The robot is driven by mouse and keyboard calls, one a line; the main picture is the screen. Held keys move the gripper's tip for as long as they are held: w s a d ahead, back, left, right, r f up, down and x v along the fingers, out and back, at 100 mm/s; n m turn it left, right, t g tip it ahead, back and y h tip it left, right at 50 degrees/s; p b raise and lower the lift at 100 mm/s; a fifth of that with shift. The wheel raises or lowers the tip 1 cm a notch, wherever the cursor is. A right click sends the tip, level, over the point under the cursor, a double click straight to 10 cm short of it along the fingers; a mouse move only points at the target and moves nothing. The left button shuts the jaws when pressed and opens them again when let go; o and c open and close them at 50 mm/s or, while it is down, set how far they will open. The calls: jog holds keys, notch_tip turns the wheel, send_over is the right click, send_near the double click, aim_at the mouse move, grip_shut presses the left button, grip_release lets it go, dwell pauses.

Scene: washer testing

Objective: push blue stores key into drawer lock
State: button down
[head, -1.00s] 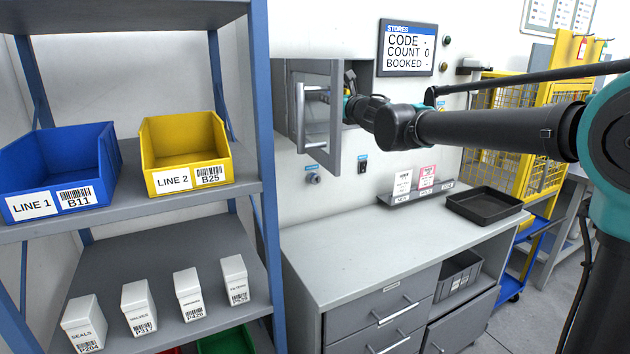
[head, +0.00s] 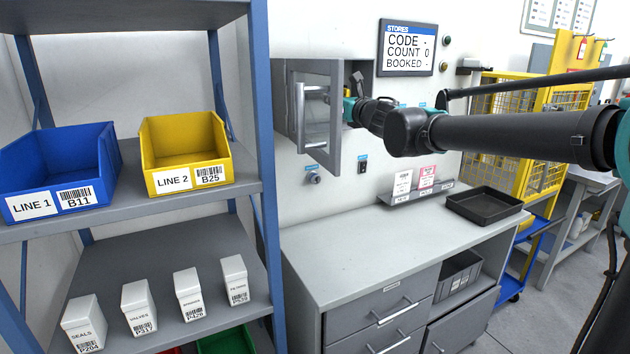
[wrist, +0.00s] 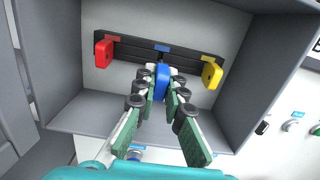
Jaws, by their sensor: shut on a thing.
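The blue key (wrist: 162,80) hangs at the middle of a dark rack (wrist: 128,50) inside an open grey wall cabinet, under a blue label. In the wrist view my gripper (wrist: 161,84) is closed around it, fingers on its two sides. Whether the key is clear of its hook I cannot tell. In the head view my gripper (head: 352,108) reaches into the cabinet (head: 299,122) and its fingertips are mostly hidden. Grey drawers (head: 372,314) with bar handles are in the bench below. I cannot make out a lock on them clearly.
A red key (wrist: 104,53) and a yellow key (wrist: 211,74) hang either side of the blue one. The glazed cabinet door (head: 320,115) stands open left of my arm. A round wall fitting (head: 314,179) sits below. The bench top (head: 370,245) is largely clear; a black tray (head: 485,201) lies right.

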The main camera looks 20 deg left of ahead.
jog(key=v, duration=0.7)
dwell(0.5)
dwell(0.3)
